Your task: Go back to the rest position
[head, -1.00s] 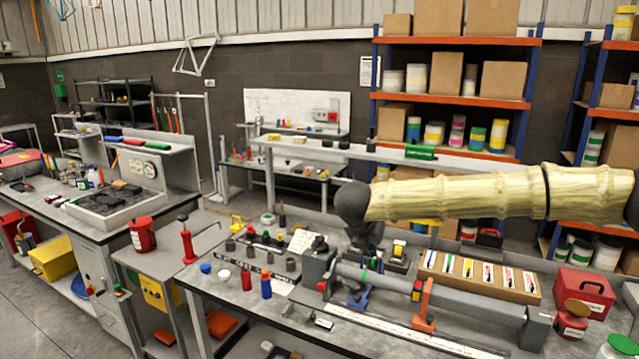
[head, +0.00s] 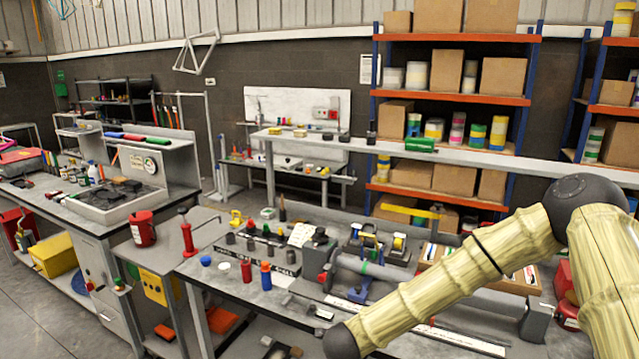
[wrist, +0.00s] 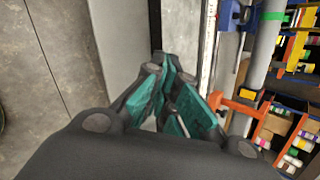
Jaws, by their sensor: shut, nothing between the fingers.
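My gripper (wrist: 170,100) shows in the wrist view with its teal finger pads close together at the tips and nothing between them. It hangs beside the front edge of the workbench, with grey floor below. In the head view my bamboo-coloured arm is folded at the lower right, and the gripper itself is out of that picture. The workbench (head: 215,265) carries a grey tube (head: 372,272) lying in supports, which also shows in the wrist view (wrist: 262,60).
An orange clamp (wrist: 240,104) stands close right of my gripper in the wrist view. Red and blue bottles (head: 266,277) stand on the bench. Shelves with boxes (head: 450,98) are behind. The floor (head: 50,320) at left is clear.

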